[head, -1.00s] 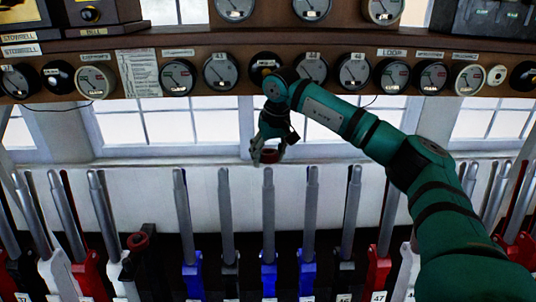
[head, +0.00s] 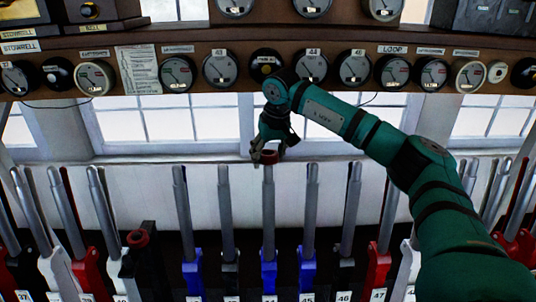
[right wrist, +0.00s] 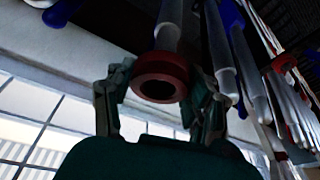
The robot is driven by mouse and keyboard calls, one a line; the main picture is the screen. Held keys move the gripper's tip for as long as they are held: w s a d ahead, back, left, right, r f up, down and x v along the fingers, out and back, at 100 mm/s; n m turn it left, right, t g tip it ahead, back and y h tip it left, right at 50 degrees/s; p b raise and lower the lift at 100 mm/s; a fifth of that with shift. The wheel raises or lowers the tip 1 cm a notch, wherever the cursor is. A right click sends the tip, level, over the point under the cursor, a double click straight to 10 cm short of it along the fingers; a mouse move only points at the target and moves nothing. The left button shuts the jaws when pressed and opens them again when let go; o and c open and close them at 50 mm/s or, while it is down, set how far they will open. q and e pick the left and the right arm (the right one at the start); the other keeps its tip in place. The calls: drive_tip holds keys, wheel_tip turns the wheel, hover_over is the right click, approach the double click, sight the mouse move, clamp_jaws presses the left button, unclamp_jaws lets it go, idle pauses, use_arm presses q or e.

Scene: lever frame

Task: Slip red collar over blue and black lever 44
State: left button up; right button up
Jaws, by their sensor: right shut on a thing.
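The red collar (head: 268,156) is held by my right gripper (head: 268,153), directly at the top end of the lever 44 shaft (head: 268,205). That lever has a grey shaft and a blue lower part (head: 269,272) with its label at the bottom edge. In the right wrist view the collar (right wrist: 160,77) sits between the two fingers (right wrist: 158,100), its dark hole facing the camera. The grey shaft (right wrist: 170,25) shows just beyond it. No shaft end shows inside the hole. Whether the collar touches or surrounds the tip cannot be told. My left gripper is not in view.
Neighbouring levers stand close on both sides, such as the grey shaft to the left (head: 226,210) and the blue-based one to the right (head: 310,210). A black stand with a red top (head: 138,240) is at left. A wooden shelf of dials (head: 220,70) runs above.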

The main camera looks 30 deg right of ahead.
sight(272, 156)
drive_tip(key=shift+s+a+f+b, duration=0.1)
drive_tip(key=shift+s+f+b, duration=0.1)
drive_tip(key=shift+f+b, duration=0.75)
drive_tip(key=shift+s+a+f+b, duration=0.15)
drive_tip(key=shift+f+b, duration=0.2)
drive_tip(key=shift+f, duration=1.05)
drive_tip(key=o, duration=1.3)
drive_tip(key=shift+o, duration=0.2)
drive_tip(key=shift+p+v, duration=3)
drive_tip(key=shift+v, duration=1.6)
